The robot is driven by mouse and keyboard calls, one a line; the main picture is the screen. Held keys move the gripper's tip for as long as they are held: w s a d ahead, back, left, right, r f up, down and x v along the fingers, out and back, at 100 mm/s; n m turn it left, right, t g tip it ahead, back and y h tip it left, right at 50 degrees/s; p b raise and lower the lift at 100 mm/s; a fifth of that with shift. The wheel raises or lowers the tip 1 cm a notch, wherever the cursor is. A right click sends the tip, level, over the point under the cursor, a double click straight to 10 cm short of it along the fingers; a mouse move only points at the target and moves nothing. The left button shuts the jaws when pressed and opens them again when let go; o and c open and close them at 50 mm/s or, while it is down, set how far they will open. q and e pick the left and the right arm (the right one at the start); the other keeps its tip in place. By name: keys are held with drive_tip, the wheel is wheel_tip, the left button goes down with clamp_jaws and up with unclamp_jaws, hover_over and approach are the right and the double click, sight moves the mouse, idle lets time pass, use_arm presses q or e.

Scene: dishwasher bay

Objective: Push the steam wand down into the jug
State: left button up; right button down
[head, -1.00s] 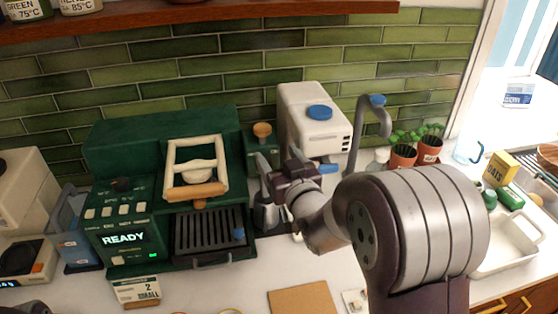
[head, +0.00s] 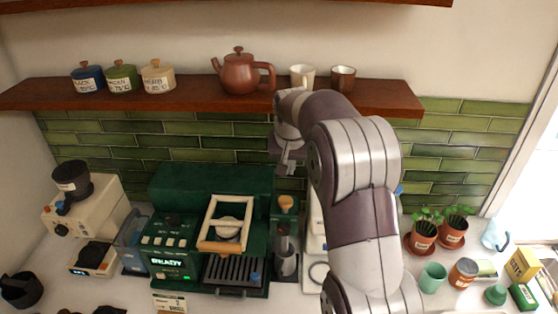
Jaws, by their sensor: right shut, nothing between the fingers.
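The steel jug (head: 287,266) stands at the right side of the green espresso machine (head: 205,184). The dark steam wand (head: 283,238) shows upright just above the jug, below a green unit with a tan knob (head: 286,202). I cannot tell how far its tip is inside the jug. My right gripper (head: 287,167) is raised in front of the green tiles, above the knob and apart from it, pointing down. It is shut and empty. My left gripper is not in view.
A wooden shelf (head: 190,99) with a teapot (head: 240,74), jars and cups is close to my right wrist. My right arm hides much of the white machine (head: 316,230) beside the jug. Potted plants (head: 422,235) and small containers stand at right.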

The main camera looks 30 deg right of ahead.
drive_tip(key=r, duration=0.1)
drive_tip(key=b, duration=0.7)
hover_over(287, 200)
drive_tip(key=f, duration=0.6)
drive_tip(key=s+f, duration=0.1)
drive_tip(key=f, duration=0.2)
drive_tip(key=shift+a, duration=0.2)
wheel_tip(287, 200, down, 2)
drive_tip(key=shift+s+f+p, duration=0.1)
drive_tip(key=shift+p, duration=0.6)
drive_tip(key=shift+a+f, duration=0.1)
drive_tip(key=shift+f, duration=0.55)
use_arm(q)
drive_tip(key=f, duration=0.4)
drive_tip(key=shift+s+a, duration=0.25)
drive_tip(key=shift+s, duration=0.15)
use_arm(e)
drive_tip(key=shift+f, duration=0.2)
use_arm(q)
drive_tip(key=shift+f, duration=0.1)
